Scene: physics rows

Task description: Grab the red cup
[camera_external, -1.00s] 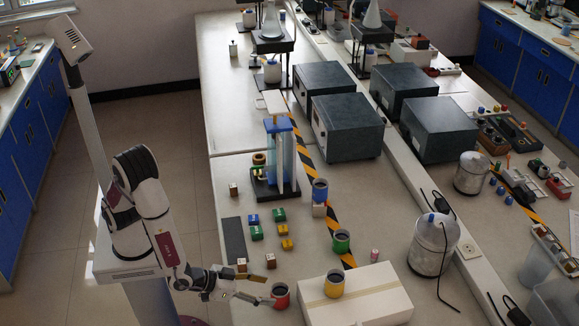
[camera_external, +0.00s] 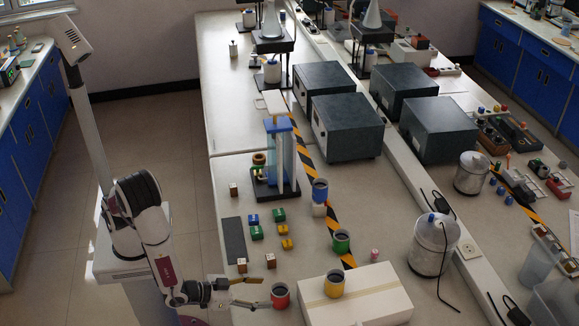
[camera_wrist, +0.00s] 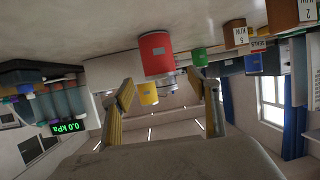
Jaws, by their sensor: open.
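The red cup (camera_external: 280,297) stands upright near the front-left edge of the bench. In the wrist view the red cup (camera_wrist: 156,57) shows ahead, between the two yellowish fingers. My gripper (camera_external: 265,293) is open and low over the bench, just left of the cup, with its fingertips pointing at it. The wrist view also shows my gripper (camera_wrist: 162,82) with its fingers spread wide and nothing held. I cannot tell whether a finger touches the cup.
A yellow cup (camera_external: 334,285) stands on a white box (camera_external: 375,300) right of the red cup. A green cup (camera_external: 341,241) and a blue cup (camera_external: 320,191) stand farther back. Wooden cubes (camera_external: 271,261) sit close behind my gripper.

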